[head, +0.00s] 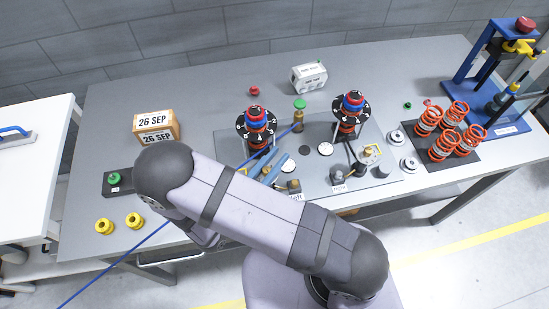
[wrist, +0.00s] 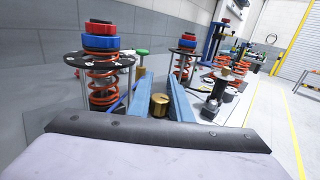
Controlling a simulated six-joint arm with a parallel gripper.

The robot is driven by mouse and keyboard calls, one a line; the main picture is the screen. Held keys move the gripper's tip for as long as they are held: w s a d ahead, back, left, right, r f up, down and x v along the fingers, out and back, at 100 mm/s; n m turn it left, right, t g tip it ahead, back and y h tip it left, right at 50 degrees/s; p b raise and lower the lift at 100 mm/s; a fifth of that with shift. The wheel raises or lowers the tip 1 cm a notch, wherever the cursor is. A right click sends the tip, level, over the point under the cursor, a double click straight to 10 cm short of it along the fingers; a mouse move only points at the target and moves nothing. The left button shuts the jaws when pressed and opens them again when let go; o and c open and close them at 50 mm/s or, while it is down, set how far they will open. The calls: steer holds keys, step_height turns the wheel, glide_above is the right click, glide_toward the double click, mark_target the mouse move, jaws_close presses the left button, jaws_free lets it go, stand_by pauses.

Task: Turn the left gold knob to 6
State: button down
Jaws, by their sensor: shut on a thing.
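The left gold knob (wrist: 160,106) sits between the two blue fingers of my gripper (wrist: 158,98) in the wrist view, and the fingers are shut on it from both sides. The knob's top shows a small dark mark, but I cannot read any number at it. In the head view the blue fingers of my gripper (head: 273,168) point down near the "left" label (head: 297,197). My arm hides part of that area.
Two orange spring struts with red and blue tops, the left strut (head: 255,125) and the right strut (head: 350,110), stand behind my gripper. A green-topped gold post (head: 299,118) stands between them. The "right" label (head: 339,187) and several loose springs (head: 445,128) are to the right.

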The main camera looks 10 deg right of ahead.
steer(key=m+g+h, duration=0.1)
steer(key=m+g+h+b, duration=0.1)
steer(key=g, duration=0.1)
steer(key=m+g+h, duration=0.1)
steer(key=shift+s+d+f+m+g, duration=0.1)
steer(key=shift+s+d+m+g, duration=0.2)
steer(key=shift+s, duration=0.1)
steer(key=shift+s+d+m+g+h+b, duration=0.1)
steer(key=shift+s+m+g+h+b, duration=0.2)
steer(key=shift+m+g, duration=0.4)
steer(key=shift+s+m+g+h+b, duration=0.15)
steer(key=shift+m+g+b, duration=0.25)
steer(key=shift+g, duration=0.65)
steer(key=shift+s+d+m+g+h+b, duration=0.15)
steer(key=shift+m+g+h+b, duration=0.15)
steer(key=shift+m+g, duration=0.45)
steer(key=shift+a+g, duration=0.1)
steer(key=shift+g, duration=0.2)
steer(key=c, duration=1.6)
jaws_free()
steer(key=a+b, duration=0.1)
steer(key=a, duration=0.1)
steer(key=a+b, duration=0.1)
steer(key=a, duration=0.1)
steer(key=a+b, duration=0.1)
steer(key=a, duration=0.1)
steer(key=shift+s, duration=0.35)
steer(key=shift+s+a, duration=0.1)
steer(key=shift+a, duration=0.55)
